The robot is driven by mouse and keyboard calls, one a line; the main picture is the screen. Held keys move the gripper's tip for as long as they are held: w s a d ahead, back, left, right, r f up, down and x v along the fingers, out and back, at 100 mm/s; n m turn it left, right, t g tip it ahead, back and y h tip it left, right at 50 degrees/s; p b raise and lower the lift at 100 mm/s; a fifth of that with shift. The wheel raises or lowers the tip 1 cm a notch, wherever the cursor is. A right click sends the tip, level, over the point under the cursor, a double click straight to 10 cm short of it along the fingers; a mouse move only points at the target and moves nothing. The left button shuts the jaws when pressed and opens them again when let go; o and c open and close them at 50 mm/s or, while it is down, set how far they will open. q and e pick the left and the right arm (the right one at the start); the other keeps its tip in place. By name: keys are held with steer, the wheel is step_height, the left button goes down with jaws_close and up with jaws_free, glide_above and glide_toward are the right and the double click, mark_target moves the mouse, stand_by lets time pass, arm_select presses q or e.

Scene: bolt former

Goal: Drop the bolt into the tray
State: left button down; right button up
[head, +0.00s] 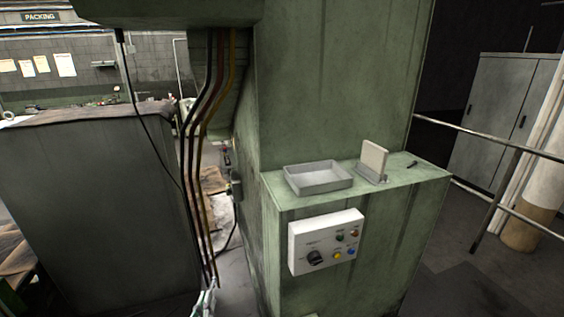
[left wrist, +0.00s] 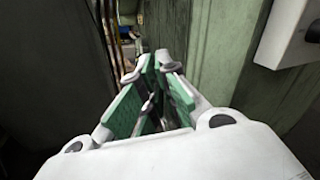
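The tray (head: 318,190) is a shallow grey open box on the green machine's ledge. It looks empty. My left gripper (head: 208,301) is low at the bottom edge of the head view, left of and well below the tray. In the left wrist view its green-padded fingers (left wrist: 154,68) stand close together with a narrow gap at the tips. A small grey and dark piece (left wrist: 149,103) shows between the pads; I cannot tell whether it is a bolt or part of the gripper. A small dark rod-like item (head: 412,163) lies at the ledge's right. My right gripper is not in view.
A pale upright plate in a grey holder (head: 373,163) stands right of the tray. A white control box (head: 326,241) juts from the green machine (head: 395,245) below it. Hanging cables (head: 206,150) and a dark cabinet (head: 95,215) flank a narrow gap at left. A railing (head: 500,143) is at right.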

arm_select(q)
steer(key=shift+r, duration=0.65)
steer(key=shift+w+d, duration=0.1)
